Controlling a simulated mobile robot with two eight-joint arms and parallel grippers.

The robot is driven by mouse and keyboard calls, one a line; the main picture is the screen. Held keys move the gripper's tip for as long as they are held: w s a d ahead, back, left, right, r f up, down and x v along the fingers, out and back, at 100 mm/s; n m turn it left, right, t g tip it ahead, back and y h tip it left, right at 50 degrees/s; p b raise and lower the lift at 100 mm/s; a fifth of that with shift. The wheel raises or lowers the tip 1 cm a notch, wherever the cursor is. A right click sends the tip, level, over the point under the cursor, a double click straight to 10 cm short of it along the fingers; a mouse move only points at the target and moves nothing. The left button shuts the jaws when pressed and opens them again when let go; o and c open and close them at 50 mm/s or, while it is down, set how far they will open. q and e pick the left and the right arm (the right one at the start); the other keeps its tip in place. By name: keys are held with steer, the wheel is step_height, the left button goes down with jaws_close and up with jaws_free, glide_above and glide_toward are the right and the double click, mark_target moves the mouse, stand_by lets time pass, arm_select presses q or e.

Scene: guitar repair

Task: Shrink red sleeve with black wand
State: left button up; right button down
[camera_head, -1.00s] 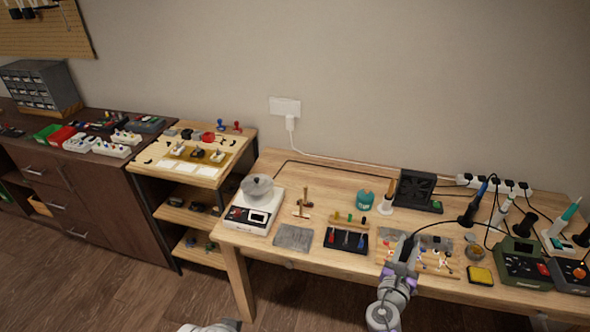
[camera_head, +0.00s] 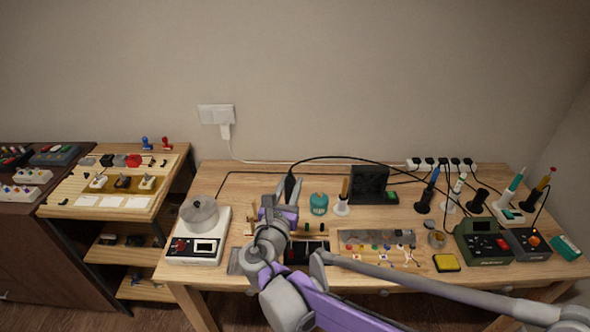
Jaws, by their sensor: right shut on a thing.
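My right gripper (camera_head: 283,200) is above the left-middle part of the workbench. It is shut on the black wand (camera_head: 291,186), which points up and back, with a black cord arching from it to the right. My left gripper is not in view.
A white device with a round metal pot (camera_head: 199,215) stands left of my gripper. A teal pot (camera_head: 318,203), a black fan-like box (camera_head: 369,184), upright tools and a green station (camera_head: 483,242) stand to the right. A power strip (camera_head: 440,163) lies along the back.

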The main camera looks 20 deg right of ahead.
steer(key=shift+w+d+r, duration=0.15)
steer(key=shift+r, duration=0.25)
steer(key=shift+s+f+b, duration=0.25)
steer(key=shift+f+b, duration=0.35)
steer(key=shift+f, duration=0.1)
step_height(320, 180, down, 7)
steer(key=b, duration=0.5)
steer(key=shift+w+f, duration=0.1)
stand_by(0.7)
